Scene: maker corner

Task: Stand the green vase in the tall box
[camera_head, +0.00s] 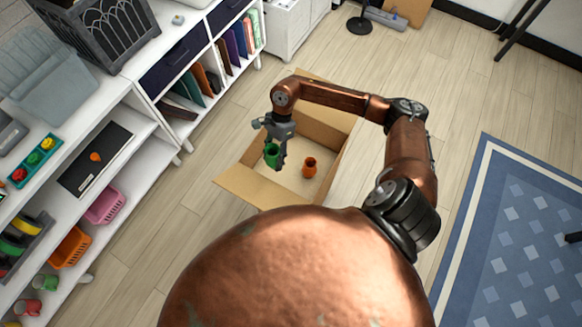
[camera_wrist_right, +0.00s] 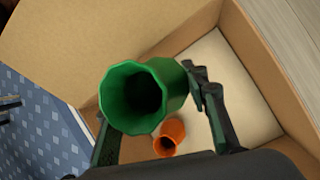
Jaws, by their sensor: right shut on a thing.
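The green vase (camera_head: 271,155) is held upright by my right gripper (camera_head: 278,160), over the left part of the open box. In the right wrist view the vase (camera_wrist_right: 146,97) shows its open mouth, with the fingers of my right gripper (camera_wrist_right: 160,115) on either side. The tall cardboard box (camera_head: 245,186) stands on the floor with flaps spread out; its wall (camera_wrist_right: 262,62) also shows in the wrist view. An orange vase (camera_head: 309,167) stands inside on the box floor, and it shows beside the green vase in the wrist view (camera_wrist_right: 172,134). My left gripper is not in view.
White shelves (camera_head: 150,110) with books, baskets and cups line the left side. A blue patterned rug (camera_head: 510,230) lies at the right. Inside the box, the pale floor (camera_wrist_right: 235,90) has bare room around the orange vase.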

